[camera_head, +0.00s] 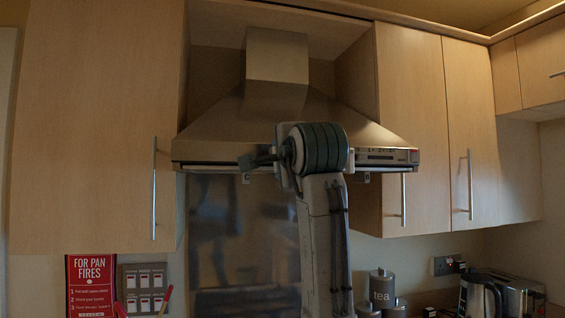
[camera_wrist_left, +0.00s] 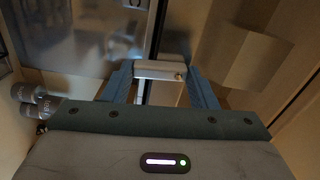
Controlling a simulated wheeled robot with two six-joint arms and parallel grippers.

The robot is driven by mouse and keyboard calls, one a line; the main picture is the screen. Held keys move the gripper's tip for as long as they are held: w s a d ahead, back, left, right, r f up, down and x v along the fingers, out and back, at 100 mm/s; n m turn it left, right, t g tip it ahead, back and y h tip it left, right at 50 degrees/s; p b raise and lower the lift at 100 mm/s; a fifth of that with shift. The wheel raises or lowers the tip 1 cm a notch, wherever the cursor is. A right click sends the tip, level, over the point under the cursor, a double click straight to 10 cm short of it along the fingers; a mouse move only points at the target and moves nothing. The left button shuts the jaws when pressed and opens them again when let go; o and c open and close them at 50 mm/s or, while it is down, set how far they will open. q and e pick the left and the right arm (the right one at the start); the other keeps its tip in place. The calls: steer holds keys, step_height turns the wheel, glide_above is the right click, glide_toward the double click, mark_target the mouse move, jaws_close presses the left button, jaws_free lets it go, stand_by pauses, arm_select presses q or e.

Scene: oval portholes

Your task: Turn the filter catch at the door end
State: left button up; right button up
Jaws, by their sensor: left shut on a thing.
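The range hood (camera_head: 215,135) hangs between wall cupboards in the head view. My left wrist covers the middle of the hood's front edge in the head view, so I cannot tell there which catch is held. My right gripper is out of view.
Cupboard doors with bar handles flank the hood, a tall one (camera_head: 95,120) on the left and others (camera_head: 412,120) on the right. A red pan-fire sign (camera_head: 90,285) hangs low left. Canisters (camera_head: 381,288) and a kettle (camera_head: 480,297) stand low right.

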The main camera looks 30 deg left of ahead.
arm_select(q)
steer(key=shift+m, duration=0.5)
steer(key=o, duration=1)
steer(key=shift+s, duration=0.1)
steer(key=b+v, duration=0.4)
steer(key=v, duration=0.6)
steer(key=shift+s+d, duration=0.15)
steer(key=shift+d, duration=0.15)
